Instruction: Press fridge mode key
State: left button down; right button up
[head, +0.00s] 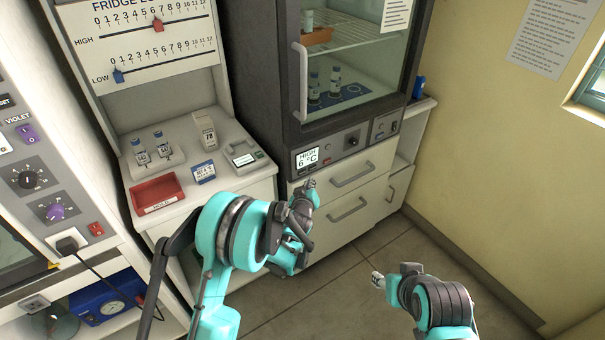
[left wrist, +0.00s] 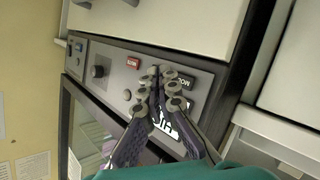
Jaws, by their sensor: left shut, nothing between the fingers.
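The fridge control panel (head: 330,150) is below the glass door in the head view. Its display (head: 307,156) reads HIGH and 6 °C, with small dark keys just under it. My left gripper (head: 309,187) is shut and empty, its tips close to these keys. In the left wrist view the panel appears turned over, and my shut fingertips (left wrist: 166,76) lie over it beside a dark lettered key (left wrist: 183,82). The fingers partly hide the display and keys. Contact cannot be told. My right gripper (head: 378,280) is low over the floor, its jaws unclear.
Drawers with bar handles (head: 352,173) are below the panel. A counter at left holds vials, a red tray (head: 157,193) and small devices. The floor at right is clear.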

aim_at(306, 173)
pick_arm(q)
jog(key=shift+w+a, duration=0.6)
jog(key=shift+w, duration=0.2)
dwell(0.9)
jog(key=shift+w+a, duration=0.2)
jog(key=shift+w, duration=0.1)
jog(key=shift+w+a, duration=0.25)
jog(key=shift+w, duration=0.05)
dwell(0.6)
jog(key=shift+s+d, duration=0.45)
jog(key=shift+s, duration=0.2)
jog(key=s+d, duration=0.1)
jog(key=s, duration=0.1)
jog(key=s+d, duration=0.2)
dwell(0.6)
